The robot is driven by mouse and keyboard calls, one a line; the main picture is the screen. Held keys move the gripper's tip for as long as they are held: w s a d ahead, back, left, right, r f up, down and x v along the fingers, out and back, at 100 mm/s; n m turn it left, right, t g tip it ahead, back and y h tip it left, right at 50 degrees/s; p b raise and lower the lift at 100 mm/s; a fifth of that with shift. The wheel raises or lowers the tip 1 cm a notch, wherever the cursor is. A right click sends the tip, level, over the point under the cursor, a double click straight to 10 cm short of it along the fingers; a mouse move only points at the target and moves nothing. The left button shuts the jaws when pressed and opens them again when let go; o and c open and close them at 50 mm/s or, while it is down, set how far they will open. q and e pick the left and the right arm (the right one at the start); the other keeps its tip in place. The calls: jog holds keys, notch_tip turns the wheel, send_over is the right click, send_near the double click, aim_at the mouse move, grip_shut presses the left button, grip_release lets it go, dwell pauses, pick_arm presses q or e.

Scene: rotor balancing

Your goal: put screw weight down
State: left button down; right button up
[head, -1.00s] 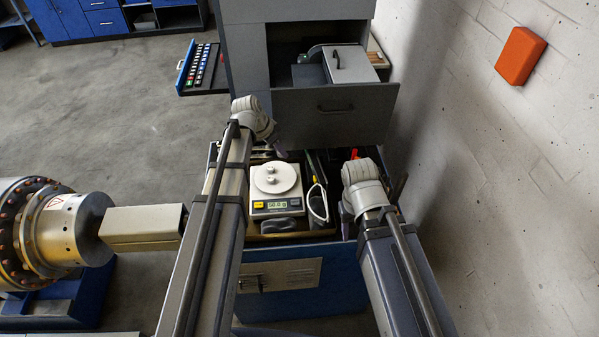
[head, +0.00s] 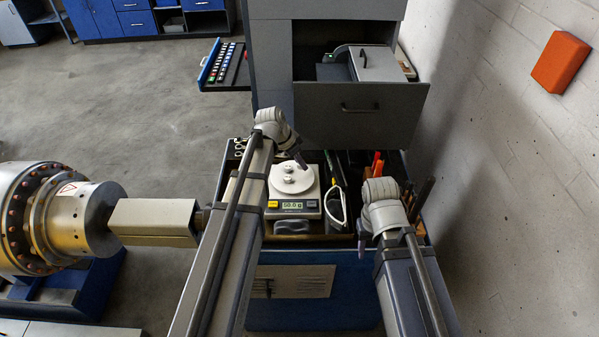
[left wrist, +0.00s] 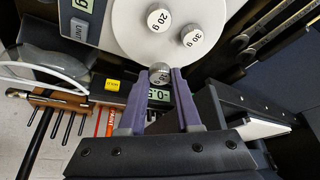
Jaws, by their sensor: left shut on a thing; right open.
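The scale (head: 293,209) stands in the open drawer, and its display appears to read 50.0 g. Two small metal screw weights sit on its round white plate (left wrist: 130,35): one marked 20 g (left wrist: 158,18) and one marked 30 g (left wrist: 191,36). My left gripper (head: 303,163) is above the back right of the plate. In the left wrist view its purple fingers (left wrist: 161,82) are shut on a third screw weight (left wrist: 160,70), whose marking I cannot read. That weight appears beside the plate's edge; its height is unclear. My right gripper (head: 363,246) is low at the right, its fingers mostly hidden.
The drawer (head: 228,186) also holds tools, including wrenches (left wrist: 262,42), and a second green display (left wrist: 160,95) behind the left fingers. A grey cabinet with an open drawer (head: 360,112) stands behind. A wall is close on the right. A large rotor (head: 75,220) is at left.

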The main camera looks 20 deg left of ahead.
aim_at(299, 168)
pick_arm(q)
jog(key=shift+f+b, duration=1.55)
jog(key=shift+f, duration=0.2)
jog(key=shift+f, duration=0.1)
jog(key=shift+f, duration=0.15)
jog(key=c, duration=0.6)
grip_release()
